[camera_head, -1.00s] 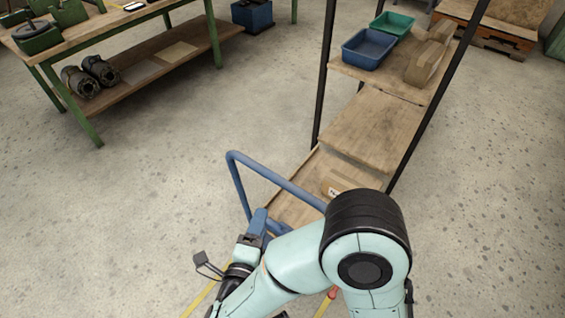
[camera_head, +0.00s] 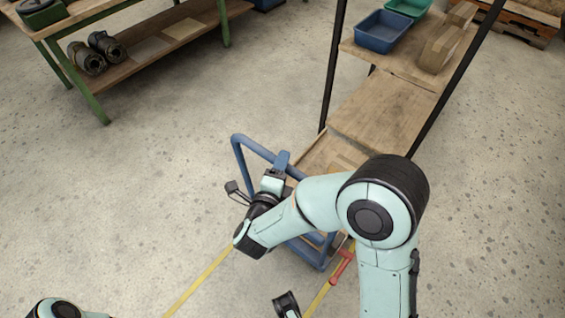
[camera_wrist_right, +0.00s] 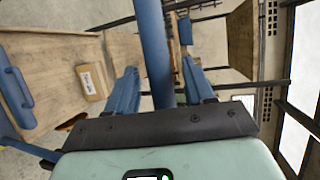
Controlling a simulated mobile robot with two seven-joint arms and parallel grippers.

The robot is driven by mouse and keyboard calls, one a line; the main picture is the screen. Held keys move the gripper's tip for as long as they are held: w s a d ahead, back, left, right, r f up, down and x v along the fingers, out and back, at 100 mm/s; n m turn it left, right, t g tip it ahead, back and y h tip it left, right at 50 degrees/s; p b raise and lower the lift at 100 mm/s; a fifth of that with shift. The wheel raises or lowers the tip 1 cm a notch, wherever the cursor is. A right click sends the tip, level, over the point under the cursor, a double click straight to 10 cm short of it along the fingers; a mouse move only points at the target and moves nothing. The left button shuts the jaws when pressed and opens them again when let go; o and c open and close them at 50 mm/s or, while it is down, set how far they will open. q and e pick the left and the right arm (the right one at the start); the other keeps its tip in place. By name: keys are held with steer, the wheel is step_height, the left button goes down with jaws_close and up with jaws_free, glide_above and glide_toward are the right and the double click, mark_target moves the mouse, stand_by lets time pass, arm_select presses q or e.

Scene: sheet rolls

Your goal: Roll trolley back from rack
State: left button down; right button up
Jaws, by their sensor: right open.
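The trolley has a blue tubular handle (camera_head: 238,155) and a wooden deck (camera_head: 322,153), and stands at the near end of the rack (camera_head: 375,115). My right arm covers much of it in the head view. My right gripper (camera_head: 281,160) is at the handle's top bar. In the right wrist view a blue bar (camera_wrist_right: 152,45) runs between the two blue fingers of the right gripper (camera_wrist_right: 160,85). The fingers are apart, with a gap on each side of the bar. A labelled carton (camera_wrist_right: 91,82) lies on wooden boards there.
A red bar (camera_head: 342,267) lies low by the trolley's near end, close to yellow floor lines (camera_head: 200,280). The rack holds a blue bin (camera_head: 382,32) and a green bin (camera_head: 408,7). A green-legged workbench (camera_head: 150,50) stands at upper left. Concrete floor left of the trolley is clear.

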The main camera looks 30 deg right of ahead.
steer(key=shift+w+d+f, duration=0.1)
steer(key=shift+w+d, duration=0.4)
jaws_close()
